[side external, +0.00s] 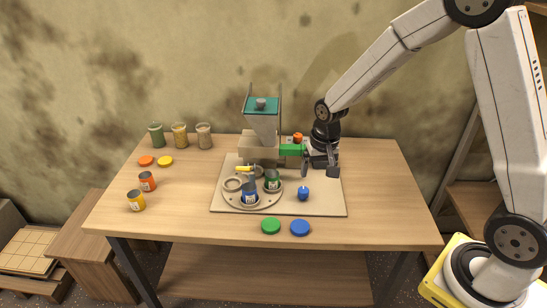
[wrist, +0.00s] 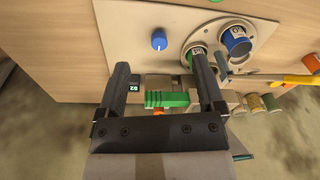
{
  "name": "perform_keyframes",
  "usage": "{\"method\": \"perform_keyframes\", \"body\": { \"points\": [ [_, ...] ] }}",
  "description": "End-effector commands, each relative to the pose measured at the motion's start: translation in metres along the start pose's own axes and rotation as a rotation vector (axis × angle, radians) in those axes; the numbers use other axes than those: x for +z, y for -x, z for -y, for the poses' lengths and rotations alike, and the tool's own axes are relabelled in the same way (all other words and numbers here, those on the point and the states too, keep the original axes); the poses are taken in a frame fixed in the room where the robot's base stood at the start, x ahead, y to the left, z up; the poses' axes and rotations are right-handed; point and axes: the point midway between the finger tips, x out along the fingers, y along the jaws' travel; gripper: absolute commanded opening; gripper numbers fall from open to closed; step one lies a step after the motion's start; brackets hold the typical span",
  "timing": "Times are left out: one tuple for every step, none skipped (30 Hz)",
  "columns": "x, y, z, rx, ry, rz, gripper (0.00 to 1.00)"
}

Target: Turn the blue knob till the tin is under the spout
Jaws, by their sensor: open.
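The blue knob (side external: 303,193) stands on the beige base plate (side external: 325,205), right of a round turntable (side external: 270,203). It also shows in the wrist view (wrist: 159,41), ahead of my fingertips and apart from them. The turntable carries a blue tin (side external: 249,197) at its front and a green tin (side external: 272,181) at its right; other ring seats look empty. The hopper (side external: 262,125) with a teal top stands behind; its spout end is hard to make out. My gripper (side external: 319,171) is open and empty behind the knob. It also shows in the wrist view (wrist: 159,64).
A green block-like handle (side external: 291,149) is close beside my gripper, with an orange knob (side external: 298,137) behind. A yellow-ended lever (side external: 244,169) is above the turntable. Loose lids (side external: 300,228), jars (side external: 180,135) and two tins (side external: 147,182) lie around. The table's right side is clear.

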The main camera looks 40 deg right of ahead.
Motion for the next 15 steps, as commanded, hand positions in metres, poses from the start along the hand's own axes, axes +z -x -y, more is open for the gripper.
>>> {"method": "perform_keyframes", "body": {
  "points": [
    [-0.011, -0.009, 0.000, 0.006, -0.043, 0.010, 0.87],
    [-0.016, -0.013, 0.000, 0.010, -0.068, 0.016, 0.87],
    [-0.024, -0.019, 0.001, 0.014, -0.103, 0.022, 0.87],
    [-0.029, -0.024, 0.001, 0.017, -0.129, 0.028, 0.87],
    [-0.034, -0.028, 0.001, 0.021, -0.156, 0.033, 0.87],
    [-0.041, -0.035, 0.000, 0.025, -0.192, 0.039, 0.87],
    [-0.046, -0.039, 0.000, 0.029, -0.217, 0.044, 0.87],
    [-0.051, -0.045, -0.001, 0.033, -0.243, 0.049, 0.87],
    [-0.057, -0.051, -0.001, 0.038, -0.278, 0.055, 0.87],
    [-0.062, -0.056, -0.002, 0.041, -0.302, 0.059, 0.87],
    [-0.066, -0.060, -0.002, 0.045, -0.326, 0.063, 0.87],
    [-0.071, -0.067, -0.003, 0.050, -0.356, 0.068, 0.87],
    [-0.075, -0.071, -0.004, 0.053, -0.377, 0.072, 0.87],
    [-0.078, -0.075, -0.005, 0.056, -0.396, 0.075, 0.87],
    [-0.081, -0.079, -0.005, 0.059, -0.419, 0.079, 0.87]
  ]
}}
